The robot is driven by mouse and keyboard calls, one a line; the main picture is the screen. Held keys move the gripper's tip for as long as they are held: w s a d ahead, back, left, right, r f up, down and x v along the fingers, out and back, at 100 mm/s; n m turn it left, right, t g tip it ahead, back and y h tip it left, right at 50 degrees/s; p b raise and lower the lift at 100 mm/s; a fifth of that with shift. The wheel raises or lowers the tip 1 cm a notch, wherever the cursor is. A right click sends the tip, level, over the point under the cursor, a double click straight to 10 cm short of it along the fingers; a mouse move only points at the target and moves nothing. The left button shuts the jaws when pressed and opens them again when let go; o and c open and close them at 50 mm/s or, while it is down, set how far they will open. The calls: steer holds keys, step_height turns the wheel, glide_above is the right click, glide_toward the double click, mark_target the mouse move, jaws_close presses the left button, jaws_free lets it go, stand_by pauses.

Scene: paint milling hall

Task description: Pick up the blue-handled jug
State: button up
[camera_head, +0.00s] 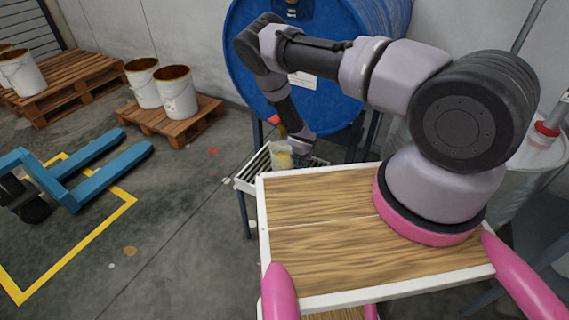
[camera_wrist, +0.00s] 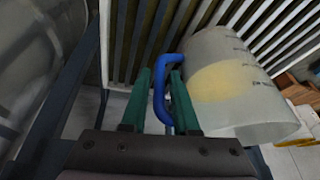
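The blue-handled jug is a translucent, cup-like vessel with dark markings and a yellow patch. In the head view the jug (camera_head: 281,158) stands on the slatted rack (camera_head: 250,172), partly hidden by my arm's end. In the wrist view the jug (camera_wrist: 232,85) fills the right side, and its blue handle (camera_wrist: 159,92) faces my gripper. My gripper (camera_wrist: 160,78) has two green fingers, one on each side of the handle. A narrow gap seems to show beside the handle, so the fingers look open around it. In the head view the fingers are too small to make out.
A pallet (camera_head: 170,120) with two white buckets and a blue pallet jack (camera_head: 80,170) are at the left. The wooden top (camera_head: 330,250) is bare in front. Floor left of the rack is free.

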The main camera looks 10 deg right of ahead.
jaws_close()
stand_by(1.3)
